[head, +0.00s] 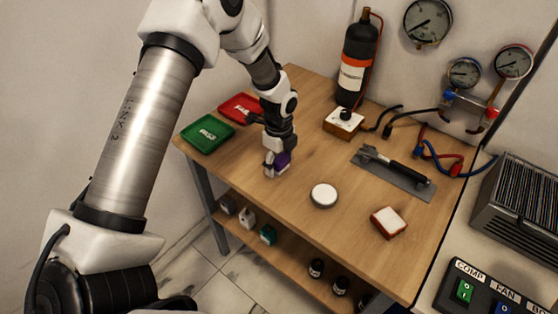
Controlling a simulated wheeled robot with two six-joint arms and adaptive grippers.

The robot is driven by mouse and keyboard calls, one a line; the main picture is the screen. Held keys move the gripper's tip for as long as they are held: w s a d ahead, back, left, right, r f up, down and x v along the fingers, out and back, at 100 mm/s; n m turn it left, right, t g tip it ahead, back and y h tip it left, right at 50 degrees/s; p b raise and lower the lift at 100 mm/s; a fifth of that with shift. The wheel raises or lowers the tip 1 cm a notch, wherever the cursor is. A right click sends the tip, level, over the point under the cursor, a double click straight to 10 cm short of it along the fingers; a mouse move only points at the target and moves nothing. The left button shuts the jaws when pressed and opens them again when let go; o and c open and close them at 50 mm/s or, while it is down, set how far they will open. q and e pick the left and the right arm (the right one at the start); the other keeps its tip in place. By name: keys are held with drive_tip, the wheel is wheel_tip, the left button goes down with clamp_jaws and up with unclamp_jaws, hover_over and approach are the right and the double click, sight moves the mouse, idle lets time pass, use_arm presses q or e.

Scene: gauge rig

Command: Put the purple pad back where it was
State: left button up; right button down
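My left gripper (275,168) hangs down over the near left part of the wooden table. Its fingers are around the purple pad (283,160) and look shut on it. The fingers hide part of the pad. The pad is at or just above the table top; I cannot tell whether it touches. My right gripper is not in view.
A green PASS tray (208,133) and a red FAIL tray (241,108) lie left of the gripper. A round white-topped disc (324,194), a red-and-white block (388,222), a grey mat (415,190) with a tool, and a wooden block (343,125) stand to the right.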

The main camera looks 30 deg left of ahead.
sight(279, 157)
use_arm(q)
drive_tip(key=shift+r, duration=0.3)
wheel_tip(279, 157, up, 12)
drive_tip(key=b, duration=0.1)
